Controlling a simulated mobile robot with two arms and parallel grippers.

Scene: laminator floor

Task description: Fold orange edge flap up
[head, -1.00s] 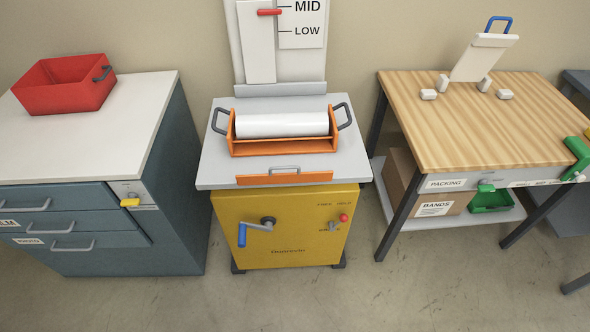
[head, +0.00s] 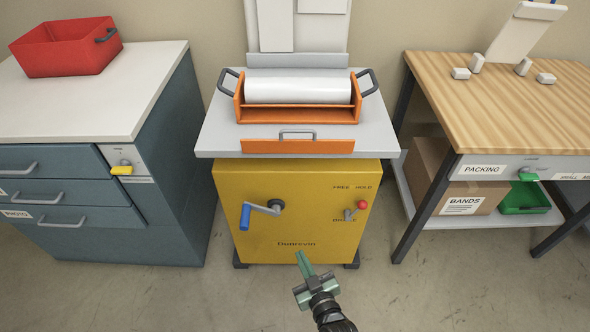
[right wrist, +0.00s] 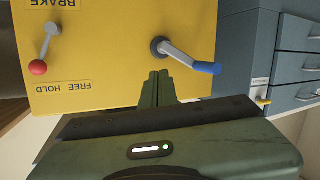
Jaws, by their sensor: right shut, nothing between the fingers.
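The orange edge flap (head: 297,147) lies along the front edge of the laminator's grey top (head: 220,135). It looks folded down, with a grey handle (head: 297,133) at its upper middle. My right gripper (head: 304,260) is in front of the lower part of the yellow cabinet (head: 235,190), well below the flap. Its green fingers are shut and empty. In the right wrist view the closed fingers (right wrist: 158,80) point at the yellow cabinet front, and the flap is out of that view. My left gripper does not show.
An orange cradle (head: 300,114) with a white roll (head: 297,90) and two grey side handles sits behind the flap. A blue-handled crank (head: 246,216) and a red-knobbed lever (head: 361,206) stick out from the cabinet front. Drawers stand left, a wooden table (head: 500,110) right.

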